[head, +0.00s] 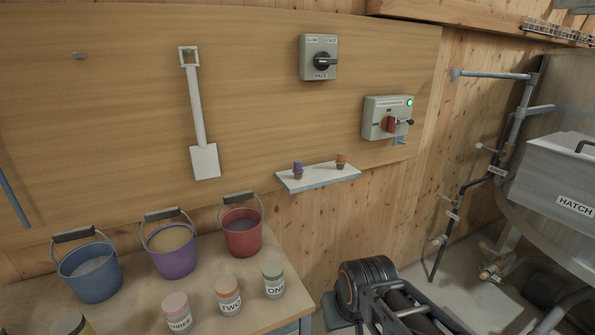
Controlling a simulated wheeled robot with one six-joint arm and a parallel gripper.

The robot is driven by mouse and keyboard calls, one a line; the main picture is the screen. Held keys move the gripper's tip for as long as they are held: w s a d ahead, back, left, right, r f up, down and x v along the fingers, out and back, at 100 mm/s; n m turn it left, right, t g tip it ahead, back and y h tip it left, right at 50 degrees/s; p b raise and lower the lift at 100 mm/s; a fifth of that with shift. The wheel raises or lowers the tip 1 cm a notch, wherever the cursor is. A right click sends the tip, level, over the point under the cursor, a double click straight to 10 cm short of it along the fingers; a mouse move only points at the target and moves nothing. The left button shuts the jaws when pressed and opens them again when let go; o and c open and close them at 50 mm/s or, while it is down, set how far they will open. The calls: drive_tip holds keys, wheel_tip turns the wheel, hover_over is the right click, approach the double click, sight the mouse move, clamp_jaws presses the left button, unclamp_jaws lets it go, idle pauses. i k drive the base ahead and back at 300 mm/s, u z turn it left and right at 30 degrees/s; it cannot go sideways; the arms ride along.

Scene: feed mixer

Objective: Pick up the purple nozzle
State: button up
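The purple nozzle (298,167) stands upright at the left part of a small pale shelf (318,178) on the wooden wall. It is small, with a purple upper part and a brownish lower part. A similar orange nozzle (340,160) stands to its right on the same shelf, with a gap between them. I do not make out my gripper's fingers in the head view, so nothing shows near the nozzles.
A white shovel (199,120) hangs left of the shelf; switch boxes (318,57) (379,118) are mounted above it. Blue (90,273), purple (172,252) and red (242,233) buckets and several lidded jars stand on the table below left. Dark machinery fills the bottom middle.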

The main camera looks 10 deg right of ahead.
sight(298, 170)
drive_tip(key=z, duration=1.65)
drive_tip(key=i, duration=2.15)
drive_tip(key=u, duration=0.05)
